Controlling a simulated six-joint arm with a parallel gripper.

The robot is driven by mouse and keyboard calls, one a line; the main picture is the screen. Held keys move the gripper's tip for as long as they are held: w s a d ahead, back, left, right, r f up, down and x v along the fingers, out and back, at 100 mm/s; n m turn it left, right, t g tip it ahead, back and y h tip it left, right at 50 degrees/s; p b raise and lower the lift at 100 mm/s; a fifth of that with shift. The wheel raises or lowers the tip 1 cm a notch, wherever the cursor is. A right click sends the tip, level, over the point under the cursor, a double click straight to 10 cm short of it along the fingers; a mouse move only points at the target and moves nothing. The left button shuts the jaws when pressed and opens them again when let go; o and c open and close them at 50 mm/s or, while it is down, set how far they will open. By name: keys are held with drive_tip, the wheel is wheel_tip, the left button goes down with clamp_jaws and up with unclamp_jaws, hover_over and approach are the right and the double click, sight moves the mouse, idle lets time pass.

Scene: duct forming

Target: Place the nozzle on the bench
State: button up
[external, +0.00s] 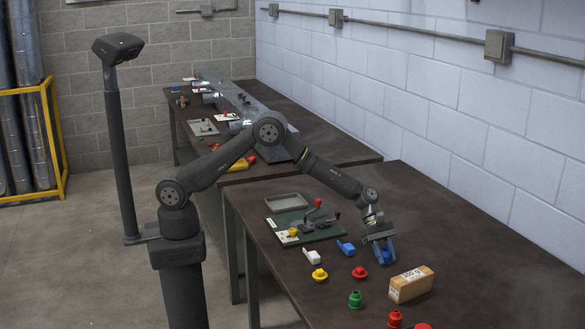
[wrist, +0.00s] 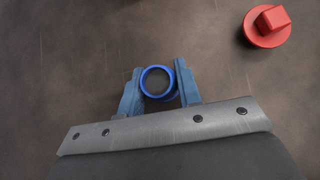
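A blue nozzle with a round, open end (wrist: 158,71) sits between the two blue-grey fingers of my gripper (wrist: 158,80) in the wrist view, and both fingers appear to touch its sides. In the external view my gripper (external: 384,248) points down over the near bench (external: 460,240), with the blue nozzle (external: 388,257) low between its fingers. The nozzle is very close to the bench top; I cannot tell whether it touches. Its lower part is partly hidden by the fingers.
A red knob-like part (external: 359,272) lies left of my gripper; a red part (wrist: 268,25) shows in the wrist view. A cardboard box (external: 411,284), green part (external: 355,299), yellow part (external: 319,274), white part (external: 311,257) and green board (external: 318,228) are nearby. Bench right of my gripper is clear.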

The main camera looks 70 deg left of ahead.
drive_tip(key=shift+c, duration=0.4)
drive_tip(key=shift+r, duration=0.45)
drive_tip(key=r, duration=0.2)
drive_tip(key=s+r, duration=0.1)
drive_tip(key=r, duration=0.1)
drive_tip(key=shift+s+d, duration=0.1)
drive_tip(key=shift+d, duration=0.15)
drive_tip(key=s+d+r, duration=0.4)
drive_tip(key=s+r, duration=0.2)
drive_tip(key=s, duration=0.4)
drive_tip(key=n+t, duration=0.3)
drive_tip(key=n, duration=0.1)
approach(384, 251)
wheel_tip(384, 251, up, 3)
drive_tip(key=a, duration=0.2)
drive_tip(key=w+a+n+t+y, duration=0.2)
drive_tip(key=w+a+n+t, duration=0.15)
drive_tip(key=a, duration=1.05)
drive_tip(key=s+a+f+n+t+y, duration=0.1)
drive_tip(key=s+a+n+y, duration=0.1)
drive_tip(key=a, duration=0.9)
drive_tip(key=s+a+n+t+y, duration=0.1)
drive_tip(key=a+n, duration=0.4)
drive_tip(key=a, duration=0.6)
drive_tip(key=shift+s+a+f+y, duration=0.15)
drive_tip(key=shift+s+f+y, duration=0.25)
drive_tip(key=shift+s+y, duration=0.25)
drive_tip(key=shift+w, duration=0.1)
